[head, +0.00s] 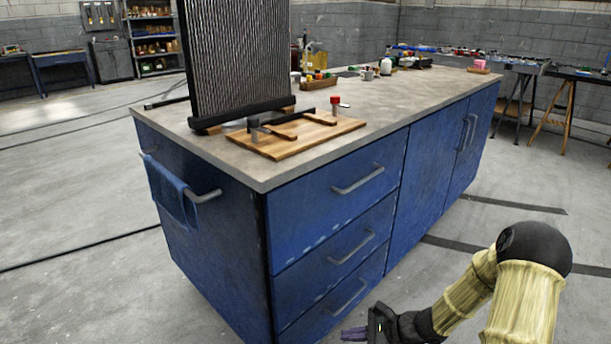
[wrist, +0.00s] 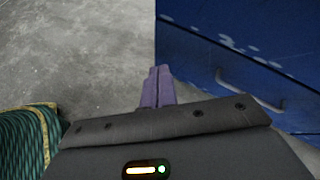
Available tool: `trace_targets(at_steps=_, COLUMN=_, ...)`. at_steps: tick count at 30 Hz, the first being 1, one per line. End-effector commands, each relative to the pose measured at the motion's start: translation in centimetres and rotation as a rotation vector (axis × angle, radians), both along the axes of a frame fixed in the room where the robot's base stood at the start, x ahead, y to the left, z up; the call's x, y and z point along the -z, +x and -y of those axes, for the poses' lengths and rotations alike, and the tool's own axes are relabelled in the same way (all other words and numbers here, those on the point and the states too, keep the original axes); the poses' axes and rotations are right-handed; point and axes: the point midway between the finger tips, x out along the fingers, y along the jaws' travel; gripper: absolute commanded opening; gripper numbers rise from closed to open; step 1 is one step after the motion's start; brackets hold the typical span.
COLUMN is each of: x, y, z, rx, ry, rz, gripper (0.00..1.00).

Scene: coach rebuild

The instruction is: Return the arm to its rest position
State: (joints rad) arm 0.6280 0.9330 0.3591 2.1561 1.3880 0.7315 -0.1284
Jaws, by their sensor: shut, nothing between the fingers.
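My arm shows at the lower right of the head view, with a dark joint and yellowish links. It bends down and to the left, in front of the blue cabinet's drawers. My gripper (head: 352,334) is at the bottom edge of the head view, low beside the cabinet (head: 330,207). In the wrist view its two purple fingers (wrist: 157,88) are together with nothing between them. The fingers point at the bare floor, close to the blue drawer front on the right.
A drawer handle (wrist: 250,92) juts out right of the fingers. On the worktop (head: 235,158) stand a radiator (head: 237,55), a wooden board (head: 310,136) and small items. A blue towel (head: 170,192) hangs at the cabinet's left end. The floor around (head: 80,200) is mostly clear.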

Motion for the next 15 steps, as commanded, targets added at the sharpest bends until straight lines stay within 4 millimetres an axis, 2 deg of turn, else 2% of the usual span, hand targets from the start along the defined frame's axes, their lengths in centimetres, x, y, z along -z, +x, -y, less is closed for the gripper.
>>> trace_targets(at_steps=1, x=-1.4, y=-1.2, z=-0.6, rx=-0.089, ry=-0.067, rz=0.022, gripper=0.0)
trace_targets(at_steps=7, x=-4.7, y=-5.8, z=-1.1, rx=-0.416, ry=-0.314, rz=0.108, gripper=0.0)
trace_targets(at_steps=15, x=-9.8, y=-10.2, z=0.4, rx=-0.808, ry=-0.643, rz=0.267, gripper=0.0)
